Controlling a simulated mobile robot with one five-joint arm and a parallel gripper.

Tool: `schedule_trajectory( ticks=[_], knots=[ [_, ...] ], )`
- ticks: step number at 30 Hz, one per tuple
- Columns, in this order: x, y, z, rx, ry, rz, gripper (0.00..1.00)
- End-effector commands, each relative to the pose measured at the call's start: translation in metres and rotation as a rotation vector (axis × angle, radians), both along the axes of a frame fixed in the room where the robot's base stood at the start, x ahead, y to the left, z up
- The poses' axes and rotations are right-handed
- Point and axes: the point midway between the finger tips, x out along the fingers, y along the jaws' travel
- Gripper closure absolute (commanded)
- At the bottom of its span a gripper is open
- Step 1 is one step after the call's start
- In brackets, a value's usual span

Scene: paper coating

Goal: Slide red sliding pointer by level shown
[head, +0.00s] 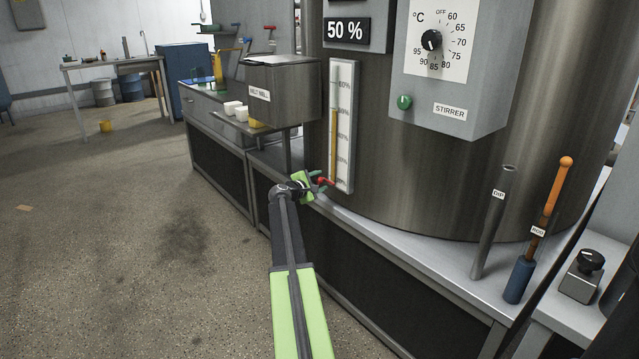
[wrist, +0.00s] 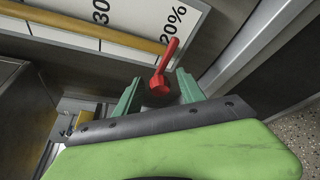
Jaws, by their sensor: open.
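The red sliding pointer (wrist: 162,75) shows in the wrist view at the low end of the white level scale (wrist: 185,14), near the 20% mark. In the head view the red pointer (head: 323,182) is small at the foot of the scale (head: 342,120). A display (head: 346,30) above the scale reads 50 %.
The scale is on a large steel tank (head: 385,170) with a grey stirrer control box (head: 455,70). A grey melt box (head: 284,90) stands close left of the scale. A dip tube (head: 494,220) and an orange-handled tool (head: 545,220) stand at right.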

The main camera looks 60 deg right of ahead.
Motion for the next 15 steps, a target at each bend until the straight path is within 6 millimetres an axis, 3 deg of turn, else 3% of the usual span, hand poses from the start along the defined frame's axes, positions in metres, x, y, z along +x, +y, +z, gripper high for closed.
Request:
schedule_trajectory(
  ticks=[2,12,15],
  knots=[
    [-0.0001,0.0002,0.0001,0.0,0.0,0.0,0.53],
    [-0.0006,0.0002,-0.0001,0.0,-0.001,-0.002,0.98],
    [-0.0007,0.0001,-0.0002,0.0,-0.001,-0.002,1.0]
  ],
)
